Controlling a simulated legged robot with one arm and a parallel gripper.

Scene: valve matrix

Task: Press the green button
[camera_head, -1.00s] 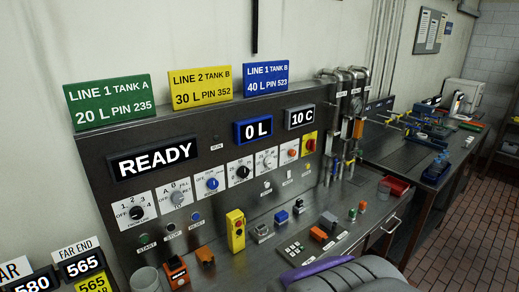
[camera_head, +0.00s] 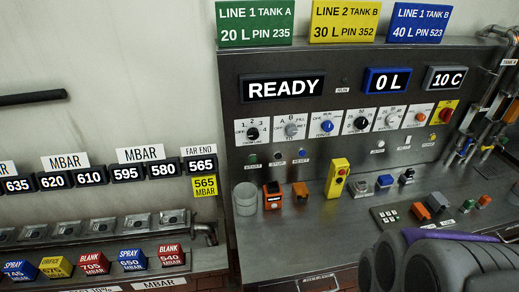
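A small green button (camera_head: 252,157) sits on the lower left of the upright steel control panel (camera_head: 232,110), with a label under it that seems to read START. A dark button (camera_head: 276,156) and a blue button (camera_head: 303,154) are to its right in the same row. A small green-topped box (camera_head: 484,200) also stands on the steel bench at the right. Grey rounded links of my arm with a purple band fill the lower right. My gripper cannot be made out.
A grey cup (camera_head: 245,199), an orange box (camera_head: 273,196) and a yellow button box (camera_head: 337,178) stand on the bench below the panel. Several knobs and a READY display (camera_head: 283,87) are above. Pipes (camera_head: 487,105) rise at the right. Gauge blocks line the left.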

